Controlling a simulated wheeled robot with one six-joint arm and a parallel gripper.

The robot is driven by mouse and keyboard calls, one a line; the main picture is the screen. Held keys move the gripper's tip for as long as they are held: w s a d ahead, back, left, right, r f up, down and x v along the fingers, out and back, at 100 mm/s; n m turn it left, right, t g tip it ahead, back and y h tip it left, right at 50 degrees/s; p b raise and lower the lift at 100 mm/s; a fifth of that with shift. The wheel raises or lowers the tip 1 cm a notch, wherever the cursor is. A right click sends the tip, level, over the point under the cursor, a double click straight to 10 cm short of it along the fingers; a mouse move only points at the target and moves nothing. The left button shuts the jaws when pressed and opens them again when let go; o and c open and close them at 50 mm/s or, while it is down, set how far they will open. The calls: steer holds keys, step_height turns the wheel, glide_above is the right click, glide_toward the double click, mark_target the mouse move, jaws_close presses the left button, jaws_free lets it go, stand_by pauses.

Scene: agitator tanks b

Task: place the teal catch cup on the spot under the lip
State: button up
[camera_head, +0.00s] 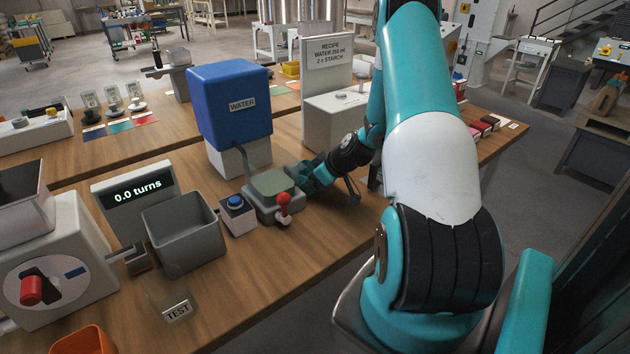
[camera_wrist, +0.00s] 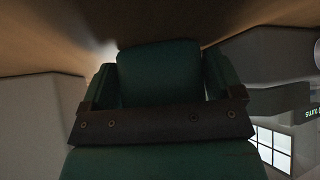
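My gripper (camera_head: 312,178) is low over the front table, right beside the grey-green block with the red-knobbed lever (camera_head: 283,203). In the wrist view, a dark teal shape (camera_wrist: 160,72) stands between two dark teal side pieces, above a dark riveted bar. It is too dark to tell whether this shape is the catch cup or part of my gripper. No teal catch cup can be made out clearly elsewhere. The lip and the spot under it cannot be identified with certainty. A dark spout-like piece (camera_head: 128,257) juts out beside the grey bin (camera_head: 185,237).
The blue WATER tank (camera_head: 230,100) stands behind the lever block. A blue button box (camera_head: 236,212) sits between bin and lever block. The front table's right part is clear.

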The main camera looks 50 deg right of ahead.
steer(key=shift+s+d+r+p, duration=0.15)
steer(key=shift+r+p, duration=0.15)
steer(key=shift+r, duration=0.15)
steer(key=b+v, duration=0.1)
steer(key=v, duration=1)
steer(key=shift+s+r+b, duration=0.15)
steer(key=shift+s+b, duration=0.1)
steer(key=shift+b, duration=0.05)
